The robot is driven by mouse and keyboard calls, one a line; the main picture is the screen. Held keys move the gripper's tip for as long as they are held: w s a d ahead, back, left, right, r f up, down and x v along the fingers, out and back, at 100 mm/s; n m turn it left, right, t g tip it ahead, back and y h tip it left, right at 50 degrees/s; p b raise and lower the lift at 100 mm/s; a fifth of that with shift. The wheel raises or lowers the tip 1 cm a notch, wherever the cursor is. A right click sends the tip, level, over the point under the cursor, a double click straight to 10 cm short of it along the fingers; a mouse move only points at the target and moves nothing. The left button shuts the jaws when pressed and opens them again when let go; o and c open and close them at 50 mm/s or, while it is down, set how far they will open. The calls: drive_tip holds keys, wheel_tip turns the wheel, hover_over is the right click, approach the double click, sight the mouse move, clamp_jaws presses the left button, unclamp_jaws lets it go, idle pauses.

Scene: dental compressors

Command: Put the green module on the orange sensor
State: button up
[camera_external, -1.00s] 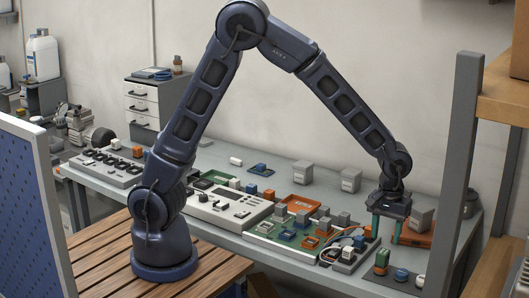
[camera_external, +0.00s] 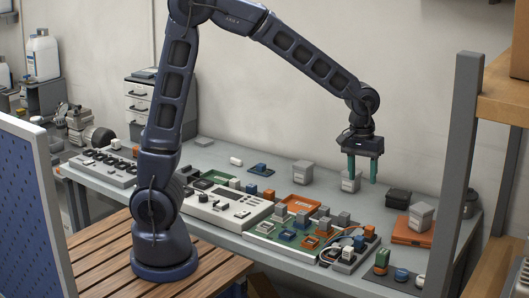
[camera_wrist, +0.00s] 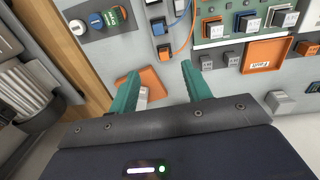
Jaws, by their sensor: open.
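My gripper (camera_external: 362,180) is open and empty, raised over the back right of the bench. Its two teal fingers (camera_wrist: 160,72) point down and stand apart. A flat orange case (camera_external: 410,233) lies at the right end, and between my fingers in the wrist view (camera_wrist: 145,78). Small orange blocks (camera_external: 369,231) sit on the board. I cannot tell which is the sensor.
A grey box (camera_external: 421,215) rests on the orange case. A green board (camera_external: 262,230) with several modules fills the middle. A blue knob (camera_external: 402,274) sits front right. A grey post (camera_external: 462,150) rises at right.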

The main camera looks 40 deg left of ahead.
drive_tip(key=a+r+t, duration=0.1)
drive_tip(key=a+r, duration=0.4)
drive_tip(key=a, duration=0.8)
drive_tip(key=a+r+t, duration=0.1)
drive_tip(key=a+r, duration=0.4)
drive_tip(key=a, duration=0.8)
drive_tip(key=s+a+t, duration=0.1)
drive_tip(key=s+a, duration=0.5)
drive_tip(key=a, duration=0.2)
drive_tip(key=s+a+r+t, duration=0.1)
drive_tip(key=s+a, duration=0.5)
drive_tip(key=a, duration=0.2)
drive_tip(key=shift+a+y, duration=0.4)
